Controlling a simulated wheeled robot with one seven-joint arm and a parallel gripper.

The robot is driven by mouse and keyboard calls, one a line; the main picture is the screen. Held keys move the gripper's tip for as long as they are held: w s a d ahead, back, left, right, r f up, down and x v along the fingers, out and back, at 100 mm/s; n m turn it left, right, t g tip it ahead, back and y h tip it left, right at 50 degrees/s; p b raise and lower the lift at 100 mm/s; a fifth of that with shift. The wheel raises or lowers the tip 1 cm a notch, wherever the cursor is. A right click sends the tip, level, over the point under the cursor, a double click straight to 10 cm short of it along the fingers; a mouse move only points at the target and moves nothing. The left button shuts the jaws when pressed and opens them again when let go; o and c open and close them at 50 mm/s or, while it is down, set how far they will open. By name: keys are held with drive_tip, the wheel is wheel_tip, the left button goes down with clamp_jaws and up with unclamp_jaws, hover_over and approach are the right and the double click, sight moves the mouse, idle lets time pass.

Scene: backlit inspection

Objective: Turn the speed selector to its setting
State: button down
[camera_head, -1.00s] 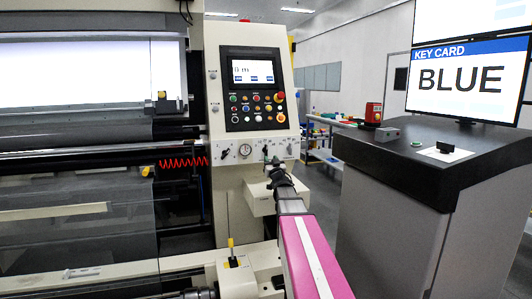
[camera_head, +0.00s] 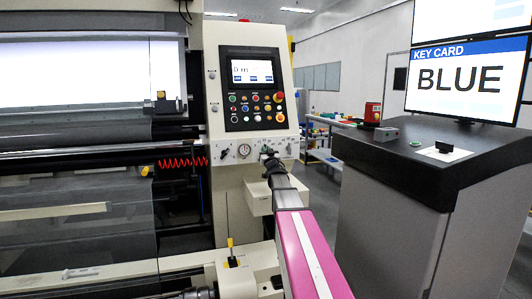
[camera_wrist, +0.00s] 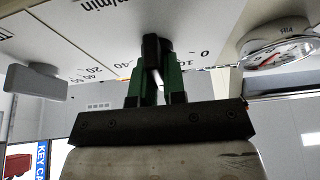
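The speed selector is a black knob (camera_wrist: 153,46) on the white panel, with a printed scale around it. In the wrist view the numbers 0, 10, 20 and 40 and part of "/min" show. My gripper (camera_wrist: 157,68) has green fingers with a narrow gap between them, one on each side of the knob, and appears shut on it. The knob's pointer is hidden. In the head view my gripper (camera_head: 267,155) is at the lower control strip (camera_head: 230,152), covering the knob.
A round gauge (camera_wrist: 275,55) is close to the right of my fingers, and a grey block (camera_wrist: 35,82) juts out at left. Above the strip is a button panel with a screen (camera_head: 252,71). A dark console (camera_head: 410,150) stands at right, beneath a monitor (camera_head: 468,80) reading KEY CARD BLUE.

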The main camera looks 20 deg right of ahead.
drive_tip(key=shift+n, duration=0.4)
drive_tip(key=n+y, duration=0.2)
drive_tip(key=n, duration=0.2)
drive_tip(key=n+g+y, duration=0.1)
drive_tip(key=n+y, duration=0.1)
drive_tip(key=n, duration=0.1)
drive_tip(key=shift+n, duration=0.4)
drive_tip(key=n+g+y, duration=0.1)
drive_tip(key=n, duration=0.2)
drive_tip(key=n+g+y, duration=0.1)
drive_tip(key=n, duration=0.3)
drive_tip(key=shift+a+f+y, duration=0.1)
drive_tip(key=shift+a+y, duration=0.05)
drive_tip(key=shift+y, duration=0.15)
drive_tip(key=shift+n, duration=0.5)
drive_tip(key=c, duration=1.2)
unclamp_jaws()
drive_tip(key=v, duration=1.1)
